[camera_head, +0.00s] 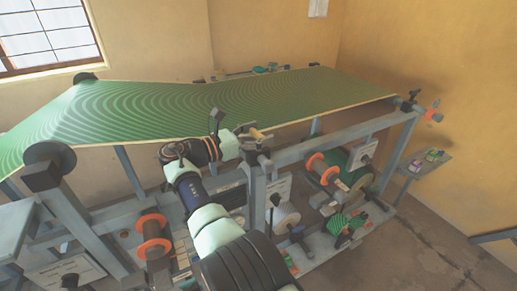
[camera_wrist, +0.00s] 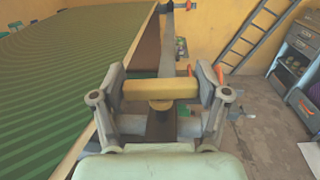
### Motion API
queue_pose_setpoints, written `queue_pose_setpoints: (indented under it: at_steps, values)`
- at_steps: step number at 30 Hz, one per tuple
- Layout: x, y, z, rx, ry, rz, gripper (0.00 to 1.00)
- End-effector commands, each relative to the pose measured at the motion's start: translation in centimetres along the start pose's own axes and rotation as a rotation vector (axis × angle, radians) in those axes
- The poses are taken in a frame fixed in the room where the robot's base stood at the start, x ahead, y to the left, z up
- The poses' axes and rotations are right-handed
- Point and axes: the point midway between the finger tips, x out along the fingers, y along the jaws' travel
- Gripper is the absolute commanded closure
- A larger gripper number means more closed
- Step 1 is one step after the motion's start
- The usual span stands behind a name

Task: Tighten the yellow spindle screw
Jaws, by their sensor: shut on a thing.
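In the head view the yellow bar (camera_head: 260,133) shows small at the tip of my gripper (camera_head: 252,138), on top of a grey post at the press frame's near edge. The screw's lower part is hidden behind the bar and my gripper.
A green striped sheet (camera_head: 220,100) spans the frame to the left and behind my gripper. Below are orange-ended spools (camera_head: 154,249) and grey rails (camera_head: 340,135). In the wrist view, a ladder (camera_wrist: 255,38) and a shelf (camera_wrist: 298,50) stand at the right; floor there is mostly clear.

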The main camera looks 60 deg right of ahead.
Motion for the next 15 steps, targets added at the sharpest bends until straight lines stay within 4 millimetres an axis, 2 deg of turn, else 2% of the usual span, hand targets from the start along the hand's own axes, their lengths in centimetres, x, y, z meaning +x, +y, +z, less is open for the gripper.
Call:
queue_pose_setpoints:
  at_steps: [1, 15]
  values:
    - [-0.07, 0.06, -0.66, -0.003, 0.004, 0.002, 0.60]
    - [-0.07, -0.11, -0.15, -0.003, 0.004, -0.009, 0.61]
